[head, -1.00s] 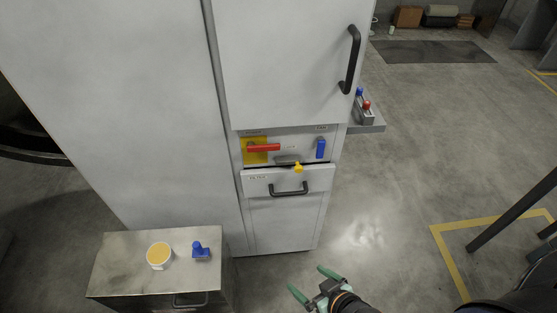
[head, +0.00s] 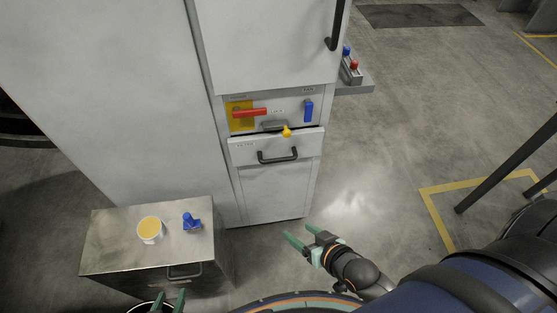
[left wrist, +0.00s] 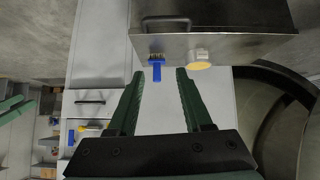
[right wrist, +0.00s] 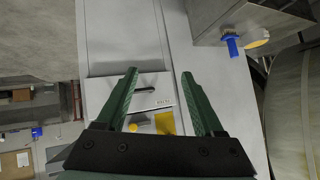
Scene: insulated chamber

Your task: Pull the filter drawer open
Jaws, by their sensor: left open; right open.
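The filter drawer (head: 243,152) is a pale grey front with a black bar handle (head: 278,156), low on the tall cabinet. A dark gap shows along its top edge. The handle also shows in the left wrist view (left wrist: 90,102) and the right wrist view (right wrist: 145,89). My right gripper (head: 299,233) is open and empty, below and slightly right of the drawer in the head view, apart from the handle. My left gripper (head: 169,300) is open and empty at the bottom edge of the head view, in front of the metal side cabinet.
Above the drawer are a red lever (head: 249,112), a blue handle (head: 308,110) and a yellow knob (head: 287,131). The metal side cabinet (head: 112,240) at the left carries a tub (head: 150,230) and a blue brush (head: 191,222).

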